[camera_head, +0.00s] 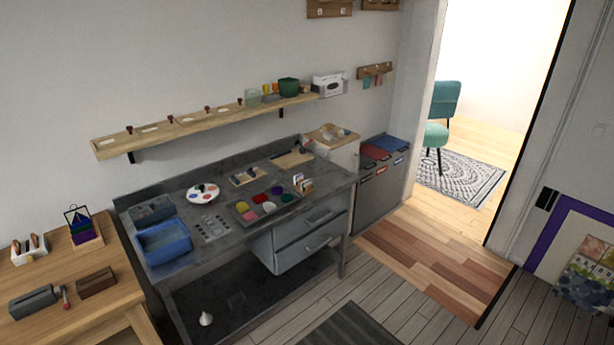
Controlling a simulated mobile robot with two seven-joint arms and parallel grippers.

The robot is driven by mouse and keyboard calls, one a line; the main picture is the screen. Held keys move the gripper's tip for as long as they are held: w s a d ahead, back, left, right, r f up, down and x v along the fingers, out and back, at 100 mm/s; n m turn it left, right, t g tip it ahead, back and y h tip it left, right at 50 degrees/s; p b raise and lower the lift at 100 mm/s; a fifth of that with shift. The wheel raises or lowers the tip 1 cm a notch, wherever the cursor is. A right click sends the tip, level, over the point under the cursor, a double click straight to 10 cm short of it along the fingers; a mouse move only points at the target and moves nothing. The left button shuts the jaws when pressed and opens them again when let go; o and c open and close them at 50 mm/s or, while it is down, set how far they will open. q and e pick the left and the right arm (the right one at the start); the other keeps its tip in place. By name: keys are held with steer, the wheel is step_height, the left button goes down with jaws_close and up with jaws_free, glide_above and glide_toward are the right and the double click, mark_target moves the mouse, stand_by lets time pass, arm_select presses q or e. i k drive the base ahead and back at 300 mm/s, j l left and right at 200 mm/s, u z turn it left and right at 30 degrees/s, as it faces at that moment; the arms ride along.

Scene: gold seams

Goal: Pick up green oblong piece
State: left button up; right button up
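A grey tray (236,218) on the grey metal workbench (225,252) holds several small coloured pieces. Neither of my grippers is in view.
A blue bin (165,243) and a paint palette (203,193) stand left of the tray. A small card holder (303,183) is at its right. A wall shelf (200,122) hangs above. The plank floor (392,300) at the right front is mostly clear.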

mark_target(308, 182)
steer(key=i+l, duration=0.2)
steer(key=i, duration=0.3)
steer(key=i+l+u, duration=0.1)
steer(key=i, duration=0.35)
steer(key=i+l, duration=0.25)
steer(key=i, duration=0.25)
steer(key=i+l, duration=0.25)
steer(key=i, duration=0.2)
steer(key=i+l+u, duration=0.1)
steer(key=i, duration=0.4)
steer(key=i+l, duration=0.35)
steer(key=i+u, duration=0.05)
steer(key=i, duration=0.05)
